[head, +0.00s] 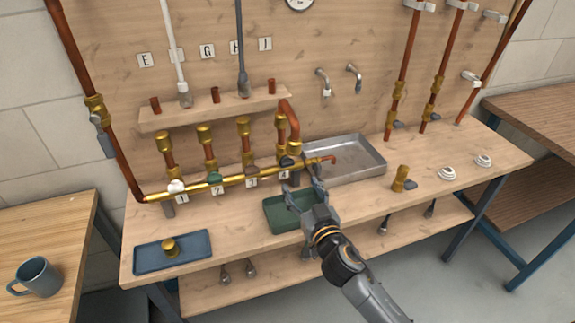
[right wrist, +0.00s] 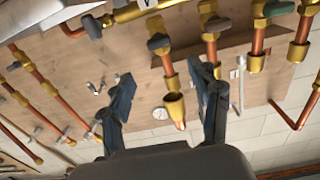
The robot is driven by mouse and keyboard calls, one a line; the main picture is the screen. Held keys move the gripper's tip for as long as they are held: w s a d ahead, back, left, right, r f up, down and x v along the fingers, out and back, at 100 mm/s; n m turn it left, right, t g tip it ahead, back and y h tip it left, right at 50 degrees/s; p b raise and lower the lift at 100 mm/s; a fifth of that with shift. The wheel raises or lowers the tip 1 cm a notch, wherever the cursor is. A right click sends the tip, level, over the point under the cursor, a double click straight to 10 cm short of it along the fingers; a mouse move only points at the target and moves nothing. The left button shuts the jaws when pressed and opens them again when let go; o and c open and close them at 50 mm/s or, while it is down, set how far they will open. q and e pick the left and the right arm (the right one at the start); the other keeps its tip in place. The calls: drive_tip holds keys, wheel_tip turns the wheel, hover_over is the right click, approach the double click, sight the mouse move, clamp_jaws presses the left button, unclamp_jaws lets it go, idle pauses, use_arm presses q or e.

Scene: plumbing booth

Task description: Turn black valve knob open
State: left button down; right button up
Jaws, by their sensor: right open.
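The black valve knob (head: 286,161) sits on the brass manifold (head: 232,178), near its right end, in the head view. My right gripper (head: 304,185) is open just below and to the right of this knob, over the green tray, with nothing between its fingers. In the right wrist view my gripper (right wrist: 160,76) shows two spread fingers pointing toward the pipework. Several dark knobs show there along the top; I cannot tell surely which one is the black knob. My left gripper is not in view.
White (head: 177,186), green (head: 215,178) and grey (head: 249,171) knobs line the manifold to the left. A green tray (head: 276,226) lies below my gripper. A metal basin (head: 372,171) stands to the right. A blue tray (head: 146,265) lies front left.

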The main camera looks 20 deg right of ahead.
sight(288, 164)
drive_tip(key=w, duration=1)
drive_tip(key=shift+a+f+p, duration=0.1)
drive_tip(key=shift+a+p, duration=0.05)
drive_tip(key=shift+p, duration=0.25)
drive_tip(key=shift+c, duration=0.2)
drive_tip(key=c, duration=1.1)
